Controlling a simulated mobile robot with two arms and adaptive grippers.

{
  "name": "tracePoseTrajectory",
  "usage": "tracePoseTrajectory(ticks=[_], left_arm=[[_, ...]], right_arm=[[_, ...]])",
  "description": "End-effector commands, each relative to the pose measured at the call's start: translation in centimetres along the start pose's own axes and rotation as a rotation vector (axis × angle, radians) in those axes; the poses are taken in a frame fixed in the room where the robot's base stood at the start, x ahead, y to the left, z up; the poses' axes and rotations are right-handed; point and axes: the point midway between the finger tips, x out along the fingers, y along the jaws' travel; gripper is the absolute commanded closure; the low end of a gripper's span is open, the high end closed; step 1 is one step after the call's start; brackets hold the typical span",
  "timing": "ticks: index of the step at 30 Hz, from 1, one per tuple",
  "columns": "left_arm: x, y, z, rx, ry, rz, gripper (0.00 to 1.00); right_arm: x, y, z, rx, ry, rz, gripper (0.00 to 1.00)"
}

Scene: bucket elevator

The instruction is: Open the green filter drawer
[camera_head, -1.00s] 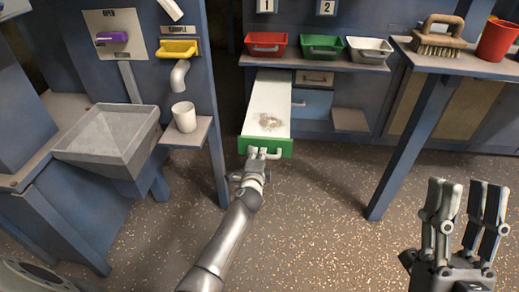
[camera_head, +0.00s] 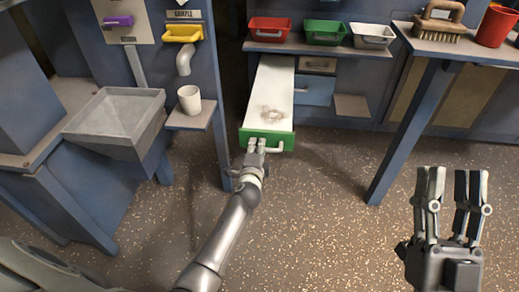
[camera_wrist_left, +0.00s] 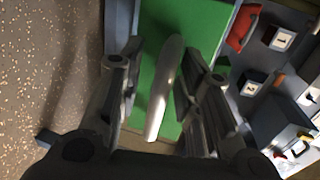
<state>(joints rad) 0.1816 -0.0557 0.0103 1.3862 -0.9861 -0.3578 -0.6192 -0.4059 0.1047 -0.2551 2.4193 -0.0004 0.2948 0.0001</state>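The green-fronted filter drawer (camera_head: 267,140) is pulled far out from under the shelf in the head view. Its long white inside shows a greyish smudge or patch. My left gripper (camera_head: 256,147) is at its pale bar handle (camera_head: 277,150). In the left wrist view the handle (camera_wrist_left: 166,85) lies between the two fingers of my left gripper (camera_wrist_left: 160,85), which stand apart with green front (camera_wrist_left: 185,22) showing beside the bar. My right gripper (camera_head: 450,190) is open and empty over the floor at the lower right.
Red (camera_head: 269,30), green (camera_head: 325,33) and white (camera_head: 372,36) bins stand on the shelf above the drawer. A grey hopper (camera_head: 115,118) and a white cup (camera_head: 189,99) are on the left. A blue post (camera_head: 410,135) stands on the right. The floor between is clear.

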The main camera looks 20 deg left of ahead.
Motion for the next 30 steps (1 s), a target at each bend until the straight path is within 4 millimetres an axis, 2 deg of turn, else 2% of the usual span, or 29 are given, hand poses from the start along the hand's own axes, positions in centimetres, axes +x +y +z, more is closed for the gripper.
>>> tracePoseTrajectory(ticks=[9,14,30], left_arm=[[-0.1,-0.1,-0.3,-0.003,0.007,-0.003,0.65],[-1.3,-0.1,-0.3,-0.002,0.007,-0.004,0.65],[-10.4,0.0,0.1,-0.003,0.002,-0.001,0.65]], right_arm=[[0.0,-0.1,0.0,0.002,-0.001,-0.001,0.6],[0.0,-0.1,0.0,0.002,-0.001,-0.001,0.6],[0.0,0.0,0.0,0.001,0.0,0.0,0.6]])
